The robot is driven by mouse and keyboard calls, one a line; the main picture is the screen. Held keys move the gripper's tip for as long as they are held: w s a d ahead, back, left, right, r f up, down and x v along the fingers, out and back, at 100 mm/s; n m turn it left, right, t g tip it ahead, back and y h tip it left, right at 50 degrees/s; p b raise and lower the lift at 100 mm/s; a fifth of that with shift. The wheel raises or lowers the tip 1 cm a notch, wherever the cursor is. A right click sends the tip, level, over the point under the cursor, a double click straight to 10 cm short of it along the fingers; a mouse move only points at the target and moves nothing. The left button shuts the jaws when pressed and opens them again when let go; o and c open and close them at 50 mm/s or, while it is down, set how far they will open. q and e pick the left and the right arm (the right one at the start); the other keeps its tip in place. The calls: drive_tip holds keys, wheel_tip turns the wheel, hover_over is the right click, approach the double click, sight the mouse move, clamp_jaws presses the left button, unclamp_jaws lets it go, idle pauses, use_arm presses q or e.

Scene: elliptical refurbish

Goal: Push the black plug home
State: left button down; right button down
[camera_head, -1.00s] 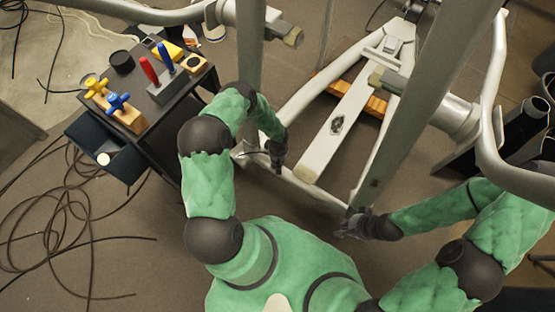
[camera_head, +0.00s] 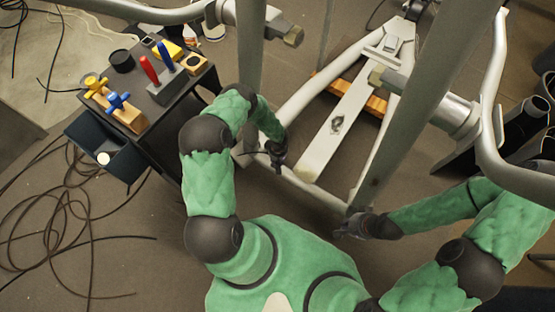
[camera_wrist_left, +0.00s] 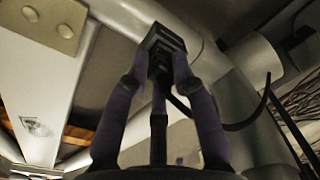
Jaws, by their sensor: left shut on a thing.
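The black plug (camera_wrist_left: 165,42) is at the tips of my left gripper (camera_wrist_left: 160,62) in the left wrist view, and the fingers are closed around it. A black cable (camera_wrist_left: 235,127) loops out to the right of the fingers. The plug's front lies close to a grey tube of the machine frame (camera_wrist_left: 205,62); I cannot tell whether it touches or sits in a socket. In the head view my left gripper (camera_head: 277,163) is low beside the frame's front crossbar, and the plug is too small to make out. My right gripper (camera_head: 350,226) is by the frame's lower right corner, its fingers unclear.
A black tool cart (camera_head: 160,112) at left carries red and blue handled tools (camera_head: 158,66), a wooden block with valves (camera_head: 118,110) and a drawer. Loose cables (camera_head: 70,225) lie on the floor at left. Large grey frame tubes (camera_head: 425,110) rise close to both arms. Dark pipes (camera_head: 520,125) stand at right.

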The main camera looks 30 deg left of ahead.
use_arm(q)
drive_tip(key=c, duration=1)
unclamp_jaws()
drive_tip(key=shift+o, duration=0.2)
drive_tip(key=shift+r, duration=0.1)
wheel_tip(320, 180, up, 12)
drive_tip(key=shift+d, duration=0.25)
